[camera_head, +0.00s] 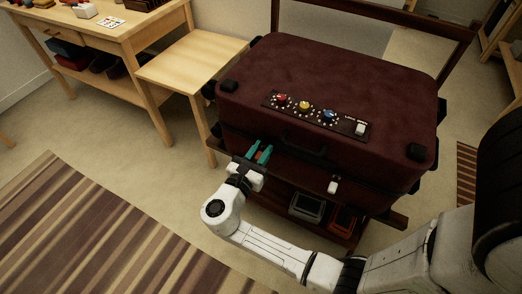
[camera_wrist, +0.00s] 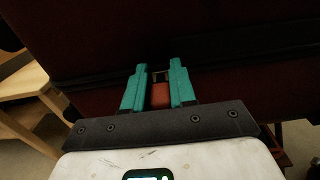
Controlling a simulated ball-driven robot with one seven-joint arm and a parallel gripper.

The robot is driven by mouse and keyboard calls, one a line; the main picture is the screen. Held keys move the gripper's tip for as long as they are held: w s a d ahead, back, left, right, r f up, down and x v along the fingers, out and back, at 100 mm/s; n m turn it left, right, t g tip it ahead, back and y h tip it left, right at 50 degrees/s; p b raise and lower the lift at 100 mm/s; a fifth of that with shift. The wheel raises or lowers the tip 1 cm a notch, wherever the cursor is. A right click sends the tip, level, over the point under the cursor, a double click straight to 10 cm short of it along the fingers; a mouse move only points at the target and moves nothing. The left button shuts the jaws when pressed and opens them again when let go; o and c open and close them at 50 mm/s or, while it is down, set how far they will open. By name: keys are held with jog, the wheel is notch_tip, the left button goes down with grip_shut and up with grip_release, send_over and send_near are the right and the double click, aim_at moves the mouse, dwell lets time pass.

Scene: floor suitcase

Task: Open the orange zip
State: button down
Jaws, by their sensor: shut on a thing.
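The dark red suitcase (camera_head: 330,90) lies on a dark wooden stand, with its lid closed. A panel with coloured knobs (camera_head: 315,114) and a black carry handle (camera_head: 303,143) are on it. My gripper (camera_head: 260,151) is at the left part of the suitcase's front side. A white zip pull (camera_head: 333,186) hangs further right on the front.
A small wooden table (camera_head: 193,66) stands just left of the suitcase. A desk (camera_head: 95,30) with small items is at the upper left. Below the suitcase, the stand's shelf holds a grey box (camera_head: 307,207) and an orange one (camera_head: 343,220). The striped rug (camera_head: 75,230) is clear.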

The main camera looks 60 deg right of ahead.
jog(key=w+b, duration=0.1)
jog(key=w, duration=0.3)
jog(key=w+b, duration=0.1)
jog(key=w, duration=0.4)
jog(key=w+b, duration=0.1)
jog(key=w, duration=0.3)
jog(key=shift+w+a+f, duration=0.15)
jog(key=shift+w+a, duration=0.1)
jog(key=shift+w, duration=0.5)
jog(key=c, duration=1)
grip_release()
jog(key=p, duration=0.1)
send_near(223, 125)
jog(key=shift+s+a, duration=0.15)
jog(key=shift+a, duration=2.05)
jog(key=shift+f, duration=0.1)
